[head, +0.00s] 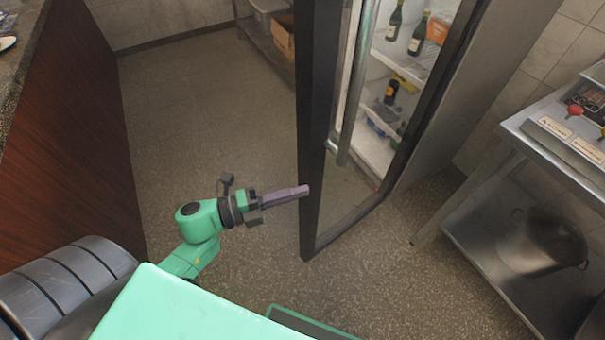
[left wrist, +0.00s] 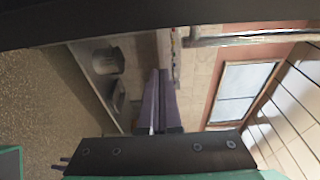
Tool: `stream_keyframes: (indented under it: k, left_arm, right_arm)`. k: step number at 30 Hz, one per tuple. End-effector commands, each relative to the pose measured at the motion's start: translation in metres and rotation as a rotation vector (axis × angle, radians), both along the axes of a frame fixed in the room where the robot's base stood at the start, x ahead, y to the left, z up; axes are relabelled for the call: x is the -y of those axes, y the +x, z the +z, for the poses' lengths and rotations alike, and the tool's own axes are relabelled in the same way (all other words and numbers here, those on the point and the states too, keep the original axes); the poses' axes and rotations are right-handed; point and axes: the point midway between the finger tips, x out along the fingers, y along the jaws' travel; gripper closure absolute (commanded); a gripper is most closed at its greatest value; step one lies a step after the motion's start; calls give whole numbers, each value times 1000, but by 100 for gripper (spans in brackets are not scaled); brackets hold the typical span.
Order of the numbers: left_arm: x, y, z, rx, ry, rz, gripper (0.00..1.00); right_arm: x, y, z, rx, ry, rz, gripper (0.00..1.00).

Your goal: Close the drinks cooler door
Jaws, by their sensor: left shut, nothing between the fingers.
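The drinks cooler door (head: 319,110) is a tall dark-framed glass door with a long metal handle (head: 355,85). It appears to stand open, angled out toward me, with the cooler's shelves showing through the glass. My left gripper (head: 306,189) is shut and empty, its purple fingers pointing right at the door's left frame edge, low down. I cannot tell whether the tips touch it. The left wrist view shows the shut fingers (left wrist: 157,77) pointing up the picture, below a dark band across the top. My right gripper is not in view.
Bottles (head: 394,22) stand inside the cooler. A steel table (head: 520,128) with a pot (head: 548,243) on its lower shelf is at the right. A wood-panelled counter (head: 70,130) runs along the left. The floor (head: 200,110) between counter and door is clear.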

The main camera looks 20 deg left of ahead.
Motion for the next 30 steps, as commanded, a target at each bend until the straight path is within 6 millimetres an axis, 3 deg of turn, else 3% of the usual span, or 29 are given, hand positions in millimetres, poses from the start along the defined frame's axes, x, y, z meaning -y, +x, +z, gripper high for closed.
stream_keyframes:
  k: [6,9,13,30]
  left_arm:
    - [35,31,4,3,-3,2,100]
    - [15,40,2,-1,0,3,100]
    - [3,47,0,-4,0,2,100]
    - [-10,49,-3,-2,0,-7,100]
  right_arm:
    - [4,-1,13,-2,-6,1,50]
    - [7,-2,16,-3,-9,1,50]
    - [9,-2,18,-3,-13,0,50]
    - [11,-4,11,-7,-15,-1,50]
